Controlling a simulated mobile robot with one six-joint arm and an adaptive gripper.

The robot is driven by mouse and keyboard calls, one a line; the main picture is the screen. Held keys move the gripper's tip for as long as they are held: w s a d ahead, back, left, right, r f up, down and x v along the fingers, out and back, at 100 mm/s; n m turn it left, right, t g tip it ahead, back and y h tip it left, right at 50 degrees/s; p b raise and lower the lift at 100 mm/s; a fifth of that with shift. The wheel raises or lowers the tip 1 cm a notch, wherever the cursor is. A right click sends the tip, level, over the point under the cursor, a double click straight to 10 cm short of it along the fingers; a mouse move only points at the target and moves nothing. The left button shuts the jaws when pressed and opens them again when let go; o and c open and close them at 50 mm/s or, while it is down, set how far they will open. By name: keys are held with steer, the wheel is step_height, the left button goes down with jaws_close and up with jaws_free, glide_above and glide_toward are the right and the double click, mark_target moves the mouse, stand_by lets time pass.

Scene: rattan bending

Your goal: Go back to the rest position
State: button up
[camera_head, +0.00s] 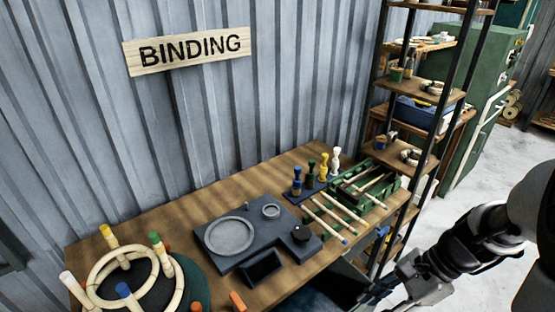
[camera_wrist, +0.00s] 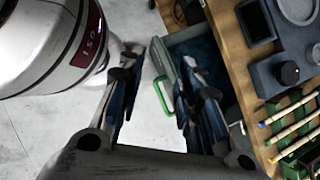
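My gripper (camera_wrist: 160,62) has its two fingers spread wide in the wrist view, with nothing between them but grey floor and part of an open bin. It also shows in the head view (camera_head: 377,288), low at the bench's front edge, beside the bench rather than over its top. My arm reaches in from the right. The wooden bench (camera_head: 215,195) carries a dark grey fixture (camera_head: 262,222) with a round recess.
A green crate (camera_head: 378,208) holds rods, with several more lying beside it. Coloured pegs (camera_head: 310,175) stand behind. A rattan ring (camera_head: 100,265) sits on a pegged jig at left. A green-handled bin (camera_wrist: 165,95) is below the bench edge.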

steer(key=s+a+r+n+t+h, duration=0.2)
steer(key=s+a+r+n+h, duration=0.1)
steer(key=r+n, duration=0.3)
steer(key=s+a+r+n+t+h, duration=0.3)
steer(key=r+n, duration=0.4)
steer(key=n, duration=0.4)
steer(key=shift+s+a+n, duration=0.3)
steer(key=shift+s+a, duration=0.35)
steer(key=shift+s, duration=0.05)
